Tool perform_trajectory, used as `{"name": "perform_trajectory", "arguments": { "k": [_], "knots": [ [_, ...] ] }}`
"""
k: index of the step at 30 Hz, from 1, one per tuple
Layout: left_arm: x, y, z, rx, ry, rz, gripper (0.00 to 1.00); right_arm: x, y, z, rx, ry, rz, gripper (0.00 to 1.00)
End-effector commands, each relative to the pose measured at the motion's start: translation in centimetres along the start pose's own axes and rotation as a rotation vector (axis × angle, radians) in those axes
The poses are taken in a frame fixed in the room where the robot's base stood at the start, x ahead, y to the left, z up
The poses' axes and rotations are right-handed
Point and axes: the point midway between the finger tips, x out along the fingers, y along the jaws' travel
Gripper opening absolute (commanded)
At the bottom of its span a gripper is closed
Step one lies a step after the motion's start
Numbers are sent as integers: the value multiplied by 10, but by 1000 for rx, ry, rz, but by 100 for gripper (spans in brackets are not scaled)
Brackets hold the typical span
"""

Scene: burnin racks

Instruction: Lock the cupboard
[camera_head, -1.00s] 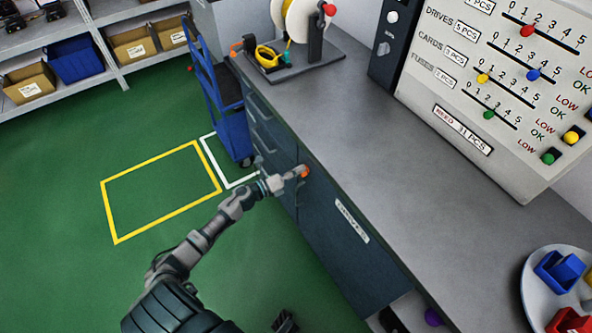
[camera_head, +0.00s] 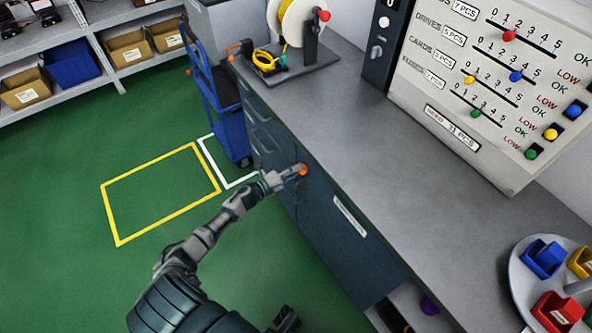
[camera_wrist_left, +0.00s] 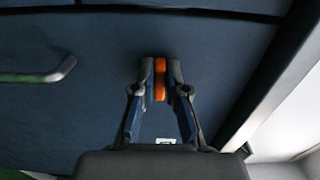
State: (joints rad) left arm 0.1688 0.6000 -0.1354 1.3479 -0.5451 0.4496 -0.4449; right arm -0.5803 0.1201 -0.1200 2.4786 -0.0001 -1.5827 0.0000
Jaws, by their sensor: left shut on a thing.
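The cupboard (camera_head: 345,255) is a dark blue door under the grey workbench, with a white label on its front. It looks closed. An orange knob or key (camera_head: 303,170) sits near the door's upper left corner. My left gripper (camera_head: 296,172) is at it. In the left wrist view the two fingers of my left gripper (camera_wrist_left: 160,80) are shut on the orange piece (camera_wrist_left: 160,78), which stands upright between them against the blue front. Whether it is turned to locked cannot be told. My right gripper is not clearly in view.
A metal handle (camera_wrist_left: 40,76) is on the blue front at left in the wrist view. Drawers (camera_head: 262,125) lie left of the cupboard. A blue trolley (camera_head: 225,110) stands beyond them. The bench top holds a cable reel (camera_head: 297,22), a counting panel (camera_head: 480,110) and a round tray (camera_head: 520,290). Green floor is clear.

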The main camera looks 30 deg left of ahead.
Motion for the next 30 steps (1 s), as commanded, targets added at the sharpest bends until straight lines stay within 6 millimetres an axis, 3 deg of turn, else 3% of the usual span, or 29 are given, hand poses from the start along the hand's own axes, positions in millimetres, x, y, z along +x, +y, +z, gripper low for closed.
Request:
{"name": "perform_trajectory", "arguments": {
  "k": [14,15,17,26,30],
  "knots": [
    [0,-1,5,-12,-11,1,0,3,0,-1,-1,2,0,40],
    [0,-1,5,-12,-12,1,22,3,0,0,-1,2,0,40],
    [0,-1,4,-12,-10,1,37,3,0,0,-1,1,0,40],
    [-2,-1,1,-11,-4,0,38,3,0,-2,0,6,-1,40],
    [-14,1,0,-10,-3,3,38,2,0,-1,0,6,-1,40]
  ]
}}
